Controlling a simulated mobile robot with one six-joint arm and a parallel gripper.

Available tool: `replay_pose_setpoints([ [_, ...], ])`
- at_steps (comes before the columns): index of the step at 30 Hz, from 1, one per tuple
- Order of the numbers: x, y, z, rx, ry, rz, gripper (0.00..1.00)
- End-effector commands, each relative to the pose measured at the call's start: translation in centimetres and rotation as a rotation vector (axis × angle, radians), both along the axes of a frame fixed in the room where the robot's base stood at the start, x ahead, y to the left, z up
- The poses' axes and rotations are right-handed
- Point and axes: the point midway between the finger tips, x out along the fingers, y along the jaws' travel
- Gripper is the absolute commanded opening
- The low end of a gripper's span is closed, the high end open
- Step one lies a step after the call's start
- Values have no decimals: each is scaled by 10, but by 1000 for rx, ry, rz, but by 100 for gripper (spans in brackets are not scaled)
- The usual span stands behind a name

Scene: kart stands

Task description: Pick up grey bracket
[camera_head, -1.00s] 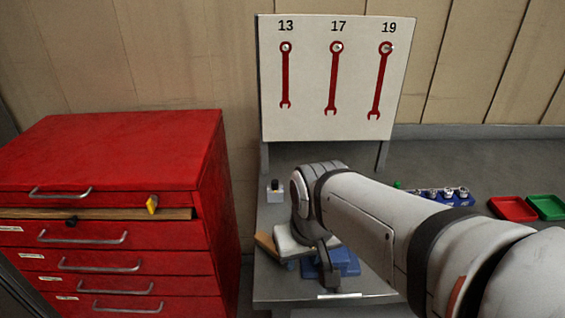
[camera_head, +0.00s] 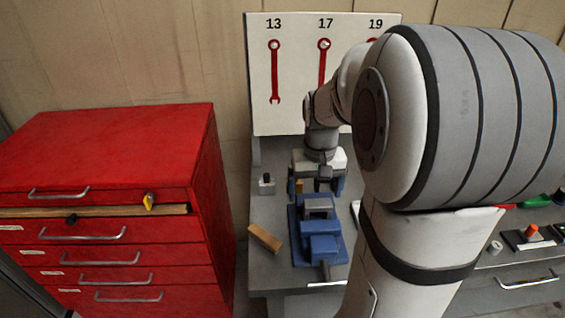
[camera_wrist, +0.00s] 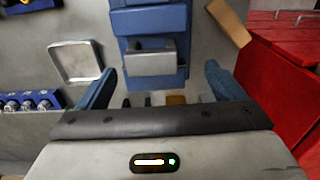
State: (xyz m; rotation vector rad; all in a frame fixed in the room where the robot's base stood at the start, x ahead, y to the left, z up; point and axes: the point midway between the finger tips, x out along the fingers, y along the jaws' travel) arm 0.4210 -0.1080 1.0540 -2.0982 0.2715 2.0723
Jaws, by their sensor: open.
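The grey bracket (camera_head: 318,205) sits between the blue parts of a vise (camera_head: 320,246) on the grey bench. In the wrist view the bracket (camera_wrist: 152,63) lies between and slightly beyond my fingertips, across the blue vise body (camera_wrist: 150,20). My gripper (camera_head: 318,184) is just behind and above the bracket in the head view, pointing down. In the wrist view my gripper (camera_wrist: 160,80) shows two blue fingers spread wide on either side, with nothing between them touching. Whether the vise grips the bracket I cannot tell.
A wooden block (camera_head: 265,238) lies left of the vise. A small white block with a black knob (camera_head: 267,186) stands behind it. The red drawer cabinet (camera_head: 110,160) is at left, the wrench board (camera_head: 290,100) behind. A square grey tray (camera_wrist: 75,62) lies beside the vise.

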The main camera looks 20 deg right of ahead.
Motion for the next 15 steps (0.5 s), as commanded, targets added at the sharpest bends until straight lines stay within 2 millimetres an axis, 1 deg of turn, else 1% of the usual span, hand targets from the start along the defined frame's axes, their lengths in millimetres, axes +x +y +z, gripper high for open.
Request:
replay_pose_setpoints([
  [1,3,-6,0,2,9,-11,89],
  [5,7,-11,-10,5,16,-20,89],
  [11,6,-12,-33,6,16,-20,89],
  [15,6,-15,-53,6,18,-20,89],
])
